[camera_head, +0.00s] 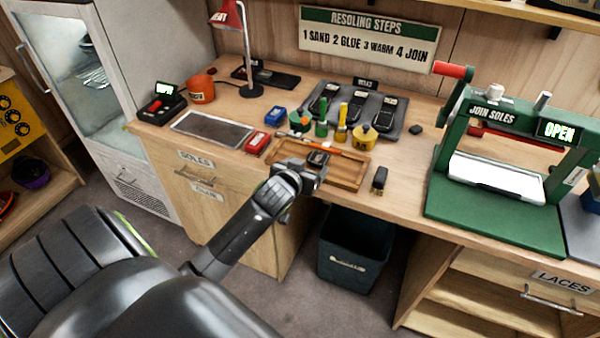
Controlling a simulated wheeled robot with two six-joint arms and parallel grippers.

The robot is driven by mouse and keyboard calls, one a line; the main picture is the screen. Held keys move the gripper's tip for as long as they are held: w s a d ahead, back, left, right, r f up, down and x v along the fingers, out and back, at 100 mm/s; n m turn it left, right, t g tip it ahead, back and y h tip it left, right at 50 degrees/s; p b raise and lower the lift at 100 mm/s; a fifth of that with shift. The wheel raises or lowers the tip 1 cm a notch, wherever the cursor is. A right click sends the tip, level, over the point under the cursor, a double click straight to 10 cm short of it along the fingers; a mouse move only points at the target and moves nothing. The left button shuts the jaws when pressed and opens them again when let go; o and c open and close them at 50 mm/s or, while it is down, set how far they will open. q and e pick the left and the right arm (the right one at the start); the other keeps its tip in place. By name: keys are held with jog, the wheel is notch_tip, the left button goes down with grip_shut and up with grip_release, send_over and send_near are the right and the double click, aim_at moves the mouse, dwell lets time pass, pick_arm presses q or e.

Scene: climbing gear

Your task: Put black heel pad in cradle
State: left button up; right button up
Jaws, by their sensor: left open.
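I cannot tell for certain which thing is the cradle; a grey holder (405,133) carries several black pieces, and a white bed (495,177) sits in the green press. My left gripper (314,164) is open over the left part of the wooden tray (348,172). A small dark object shows at its fingertips, and I cannot tell whether it is part of the gripper. My right gripper is not in view.
Small pots and bottles stand behind the wooden tray. A black tool (379,180) stands to its right. The green press (470,215) fills the right of the bench. A red lamp (247,91) and orange cup (201,90) stand at the left. A bin (352,250) is below.

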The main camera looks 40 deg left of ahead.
pick_arm(q)
jog(key=v, duration=0.4)
jog(key=shift+s, duration=0.15)
jog(key=s+a+f+m+g, duration=0.1)
jog(key=s+f+g, duration=0.35)
jog(key=f, duration=1.05)
jog(key=s+a+f+g, duration=0.1)
jog(key=s+f, duration=0.6)
jog(key=f, duration=0.9)
jog(key=s+d+f+g, duration=0.2)
jog(key=s+f, duration=0.4)
jog(key=s, duration=0.4)
jog(key=s+d+f+g+h, duration=0.1)
jog(key=s+d+f+g, duration=0.1)
jog(key=s+f, duration=0.4)
jog(key=s+d+f+m+g+h, duration=0.1)
jog(key=s+f, duration=0.6)
jog(key=s, duration=0.8)
jog(key=shift+s+d+g, duration=0.25)
jog(key=shift+d+g, duration=0.4)
jog(key=shift+d, duration=0.4)
jog(key=shift+w, duration=0.1)
